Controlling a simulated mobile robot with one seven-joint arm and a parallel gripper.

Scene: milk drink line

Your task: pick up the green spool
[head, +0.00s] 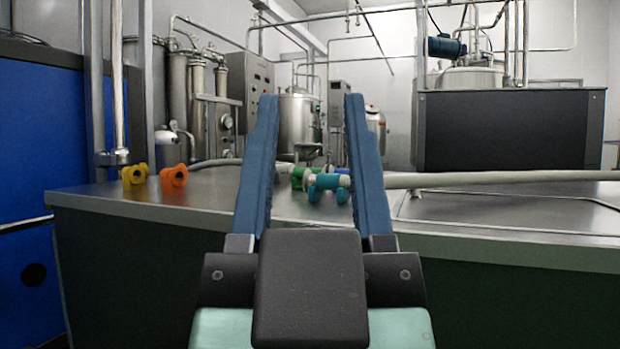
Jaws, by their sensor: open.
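The green spool (297,178) lies on the metal counter (225,207), seen between my fingers and beyond them. A teal spool (327,186) lies just in front of it and to the right, and hides part of it. My gripper (313,102) is open and empty, with its two blue fingers pointing forward. It appears on the near side of the spools. How far the fingertips are from the green spool I cannot tell.
A yellow spool (135,175) and an orange spool (174,177) stand on the counter's left. A pale hose (480,177) runs along the counter behind the spools. A blue-ended piece (341,171) lies close behind the teal spool. The counter's front left is clear.

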